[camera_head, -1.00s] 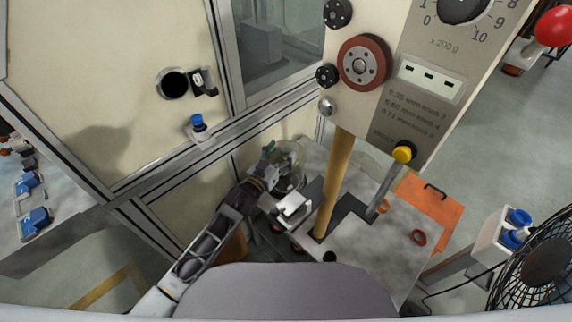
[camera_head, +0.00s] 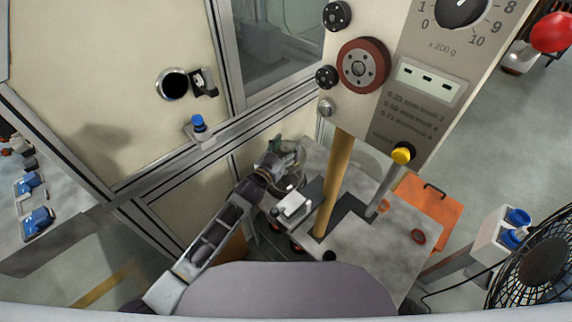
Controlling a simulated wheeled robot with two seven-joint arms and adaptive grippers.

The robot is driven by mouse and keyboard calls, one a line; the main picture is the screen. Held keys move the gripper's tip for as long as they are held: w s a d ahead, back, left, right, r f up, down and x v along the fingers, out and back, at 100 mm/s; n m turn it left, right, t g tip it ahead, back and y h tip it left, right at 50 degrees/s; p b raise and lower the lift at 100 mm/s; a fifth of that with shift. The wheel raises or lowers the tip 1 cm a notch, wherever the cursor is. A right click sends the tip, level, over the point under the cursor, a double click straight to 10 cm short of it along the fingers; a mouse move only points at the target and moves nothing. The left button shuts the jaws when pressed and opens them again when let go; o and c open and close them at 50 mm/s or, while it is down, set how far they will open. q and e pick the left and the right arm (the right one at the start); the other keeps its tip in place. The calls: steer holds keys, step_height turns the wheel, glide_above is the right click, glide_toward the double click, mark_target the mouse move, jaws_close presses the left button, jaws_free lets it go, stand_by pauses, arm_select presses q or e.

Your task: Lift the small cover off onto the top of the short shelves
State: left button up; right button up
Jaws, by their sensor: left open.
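My left gripper (camera_head: 290,148) is open at the far left of the grey worktop (camera_head: 375,258), behind the wooden post. A clear, rounded thing (camera_head: 299,156), which may be the small cover, shows only in part beside its fingers. My gripper hides much of it, and I cannot tell whether they touch. A small white block (camera_head: 293,205) sits just in front of my left wrist. I cannot pick out the short shelves with certainty. My right gripper is not in view.
The wooden post (camera_head: 336,185) and the machine panel (camera_head: 400,70) stand right of my left gripper. The cream wall panel (camera_head: 110,80) is on the left.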

arm_select(q)
steer(key=c, duration=1.2)
jaws_close()
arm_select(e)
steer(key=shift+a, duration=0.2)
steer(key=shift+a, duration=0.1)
arm_select(q)
steer(key=shift+r, duration=0.15)
steer(key=shift+r, duration=4.9)
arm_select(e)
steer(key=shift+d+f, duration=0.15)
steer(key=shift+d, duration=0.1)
arm_select(q)
steer(key=shift+d+f, duration=0.1)
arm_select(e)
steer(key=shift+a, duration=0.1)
